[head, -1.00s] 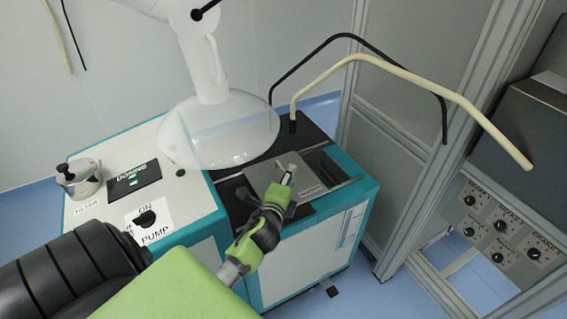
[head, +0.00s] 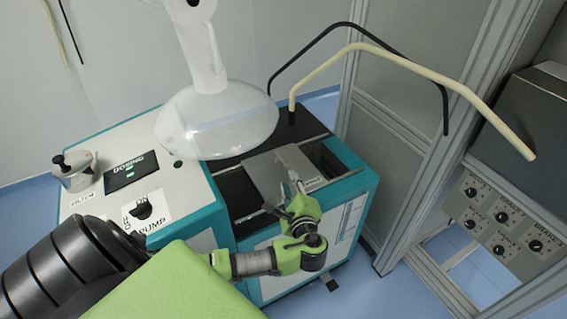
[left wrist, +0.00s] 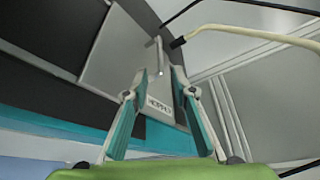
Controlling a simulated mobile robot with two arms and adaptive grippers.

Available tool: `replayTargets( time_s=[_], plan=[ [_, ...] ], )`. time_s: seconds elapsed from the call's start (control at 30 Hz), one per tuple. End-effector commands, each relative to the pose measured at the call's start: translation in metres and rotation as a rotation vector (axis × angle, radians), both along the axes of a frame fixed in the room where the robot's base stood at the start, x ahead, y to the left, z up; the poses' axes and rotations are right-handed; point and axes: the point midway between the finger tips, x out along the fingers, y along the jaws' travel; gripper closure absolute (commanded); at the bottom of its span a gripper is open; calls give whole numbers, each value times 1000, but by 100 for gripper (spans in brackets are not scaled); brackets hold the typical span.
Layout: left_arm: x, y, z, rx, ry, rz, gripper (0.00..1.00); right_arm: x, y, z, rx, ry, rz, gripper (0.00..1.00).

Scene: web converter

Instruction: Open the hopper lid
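The hopper lid (head: 270,170) is a grey plate on top of the teal and white machine. It also shows in the left wrist view (left wrist: 115,65), with a HOPPER label near its edge and a slim metal handle (left wrist: 159,54). It looks closed or nearly so; I cannot tell whether it is slightly raised. My left gripper (head: 296,190) is at the lid's front right side. In the left wrist view the left gripper's (left wrist: 160,75) fingers are apart, with the handle beyond and between their tips. I see no grip on it. My right gripper is out of view.
A dosing display (head: 131,172), pump switch (head: 143,209) and filter pot (head: 75,170) are left. Bent black and cream tubes (head: 405,66) arch on the right, before a metal frame and a brake-knob panel (head: 500,215).

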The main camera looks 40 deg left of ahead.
Motion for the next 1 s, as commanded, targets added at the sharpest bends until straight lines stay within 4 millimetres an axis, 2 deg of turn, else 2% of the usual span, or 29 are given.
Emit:
replayTargets(
  time_s=[0.3, 0.5, 0.7, 1.0],
  plan=[
    [43, 51, -12, 3, 0, 3, 75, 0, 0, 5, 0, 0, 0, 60],
    [65, 74, -20, 0, 0, 1, 75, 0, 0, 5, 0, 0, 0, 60],
    [75, 86, -24, -1, 1, 1, 75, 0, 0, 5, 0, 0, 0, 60],
    [78, 88, -25, -2, 0, -1, 75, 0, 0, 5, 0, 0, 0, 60]
  ],
)
